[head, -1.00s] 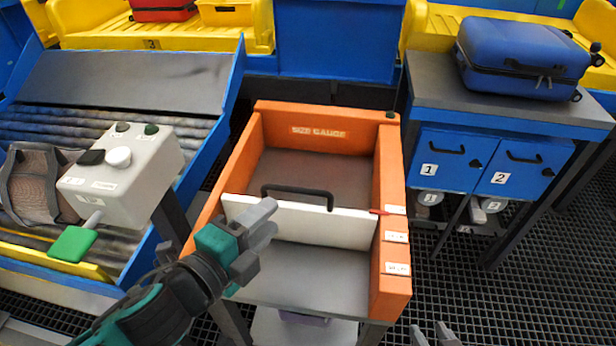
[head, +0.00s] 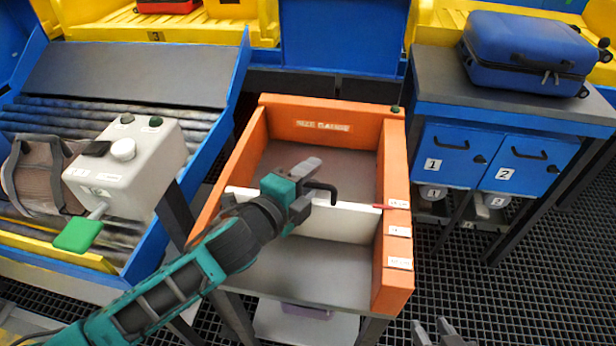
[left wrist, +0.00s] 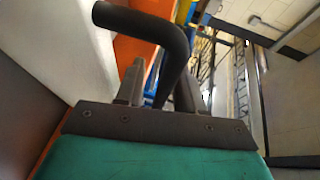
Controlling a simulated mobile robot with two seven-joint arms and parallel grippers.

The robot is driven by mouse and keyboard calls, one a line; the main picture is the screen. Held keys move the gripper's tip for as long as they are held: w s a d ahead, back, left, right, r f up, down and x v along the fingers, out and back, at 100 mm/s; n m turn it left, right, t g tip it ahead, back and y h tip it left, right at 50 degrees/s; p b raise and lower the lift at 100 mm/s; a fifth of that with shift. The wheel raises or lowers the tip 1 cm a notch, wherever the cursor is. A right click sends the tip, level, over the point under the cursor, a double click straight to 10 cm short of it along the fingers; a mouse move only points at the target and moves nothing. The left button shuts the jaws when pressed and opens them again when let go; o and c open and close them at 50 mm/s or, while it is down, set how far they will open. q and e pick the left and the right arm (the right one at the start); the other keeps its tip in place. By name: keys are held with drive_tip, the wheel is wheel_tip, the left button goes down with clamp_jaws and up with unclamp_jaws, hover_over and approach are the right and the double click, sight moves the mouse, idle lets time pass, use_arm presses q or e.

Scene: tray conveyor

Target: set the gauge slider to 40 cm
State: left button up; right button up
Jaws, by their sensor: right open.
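The orange size gauge (head: 394,258) stands in the middle of the head view. Its slider is a white panel (head: 350,220) across the box with a black handle (head: 322,187). A red pointer (head: 391,207) at its right end is beside the farthest of three white labels (head: 398,204); their print is too small to read. My left gripper (head: 314,180) is at the handle. In the left wrist view the black handle (left wrist: 176,45) passes between its parted fingers, with a gap showing by the left finger. My right gripper (head: 441,332) is open and empty at the bottom edge.
A grey control box (head: 128,170) with a green paddle (head: 78,235) stands left of the gauge, by a roller conveyor (head: 40,118) with a bag. At right, a blue suitcase (head: 525,55) lies on a cabinet (head: 440,158). Grated floor lies between.

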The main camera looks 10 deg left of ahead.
use_arm(q)
drive_tip(key=shift+c, duration=0.4)
clamp_jaws()
